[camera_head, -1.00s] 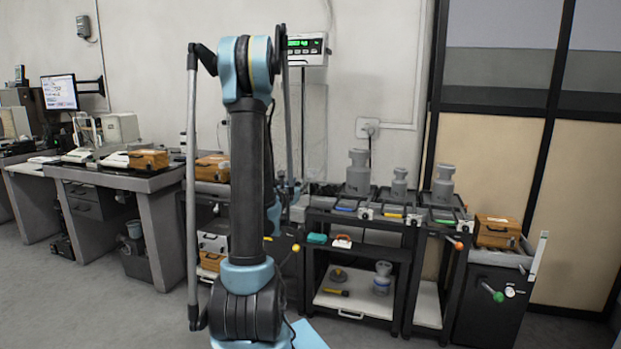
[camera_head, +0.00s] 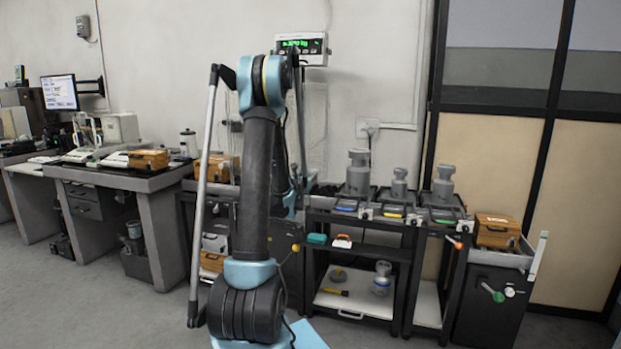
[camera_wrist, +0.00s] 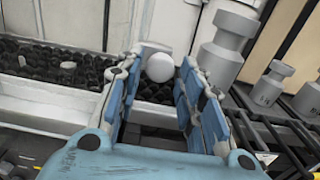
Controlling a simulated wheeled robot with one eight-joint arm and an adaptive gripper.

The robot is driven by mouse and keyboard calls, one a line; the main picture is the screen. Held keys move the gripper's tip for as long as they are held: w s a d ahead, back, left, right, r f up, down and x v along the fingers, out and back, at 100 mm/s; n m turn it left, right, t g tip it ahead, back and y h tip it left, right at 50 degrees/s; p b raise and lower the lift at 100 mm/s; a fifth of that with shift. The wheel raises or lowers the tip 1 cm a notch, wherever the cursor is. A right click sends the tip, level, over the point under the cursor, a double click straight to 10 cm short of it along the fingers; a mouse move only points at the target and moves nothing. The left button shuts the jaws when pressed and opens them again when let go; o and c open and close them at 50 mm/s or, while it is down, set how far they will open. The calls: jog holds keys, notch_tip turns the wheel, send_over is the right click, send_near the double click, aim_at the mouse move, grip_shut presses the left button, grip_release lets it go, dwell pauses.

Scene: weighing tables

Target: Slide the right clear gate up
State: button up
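A faint clear panel (camera_head: 317,130) stands upright behind my arm, below the scale display; my arm hides part of it. I cannot tell for sure which pane is the right gate. In the wrist view my gripper (camera_wrist: 161,72) has its two blue fingers apart, pointing at a pale round knob (camera_wrist: 159,67). The knob shows between the fingertips; I cannot tell whether they touch it. In the head view my gripper is hidden behind my arm.
The scale display (camera_head: 301,46) glows green on the wall side. Grey weights (camera_head: 358,174) stand on the bench to the right, and also in the wrist view (camera_wrist: 228,45). Wooden boxes (camera_head: 497,230) sit at right and left. A dark granular bed (camera_wrist: 60,62) lies at left in the wrist view.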

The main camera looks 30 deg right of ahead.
jog(key=shift+x, duration=2)
grip_shut()
